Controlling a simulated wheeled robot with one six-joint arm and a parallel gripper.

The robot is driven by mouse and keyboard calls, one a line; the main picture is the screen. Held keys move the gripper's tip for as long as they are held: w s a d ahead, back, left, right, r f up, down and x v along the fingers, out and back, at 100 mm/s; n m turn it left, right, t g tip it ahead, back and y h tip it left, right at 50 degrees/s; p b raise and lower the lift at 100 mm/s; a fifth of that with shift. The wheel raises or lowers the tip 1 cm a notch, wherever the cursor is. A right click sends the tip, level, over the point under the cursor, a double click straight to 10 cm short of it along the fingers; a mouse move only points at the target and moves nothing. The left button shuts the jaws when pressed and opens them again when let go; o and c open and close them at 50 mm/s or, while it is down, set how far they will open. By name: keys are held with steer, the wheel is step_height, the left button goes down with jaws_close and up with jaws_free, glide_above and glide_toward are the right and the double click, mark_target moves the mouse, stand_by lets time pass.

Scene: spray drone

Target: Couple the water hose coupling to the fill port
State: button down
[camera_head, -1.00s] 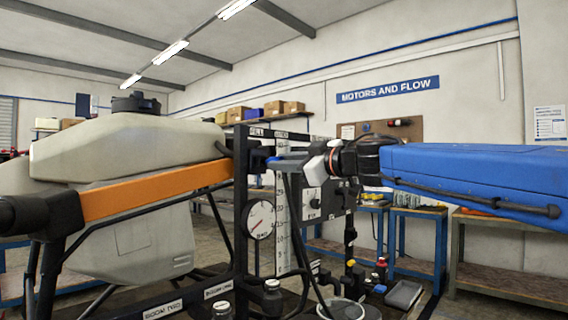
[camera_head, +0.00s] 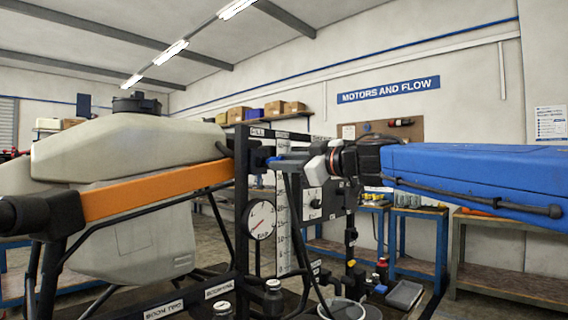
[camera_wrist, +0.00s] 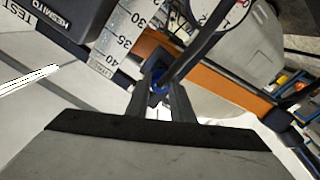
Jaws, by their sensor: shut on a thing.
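My gripper (camera_head: 284,160) reaches in from the right on my blue arm, in front of the black frame of the test stand. Its fingers are shut on the water hose coupling, whose blue collar (camera_head: 273,159) shows just past the fingertips. In the wrist view the blue collar (camera_wrist: 158,81) sits between the ends of the grey fingers (camera_wrist: 165,98). A dark hose hangs down below the fingers. The FILL label (camera_head: 257,132) is at the top of the stand, with a dark fitting (camera_head: 259,157), likely the fill port, below it. I cannot tell whether coupling and port touch.
The drone's pale tank (camera_head: 130,150) and orange arm (camera_head: 150,190) stand close on the left. A round gauge (camera_head: 262,220) and a scale strip (camera_head: 282,235) are on the stand below the gripper. Bottles and a tray (camera_head: 404,295) stand lower right; benches line the wall.

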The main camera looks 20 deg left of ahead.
steer(key=shift+x, duration=1.4)
steer(key=c, duration=1.5)
jaws_free()
steer(key=shift+o, duration=0.2)
steer(key=v, duration=1.7)
steer(key=shift+d, duration=0.2)
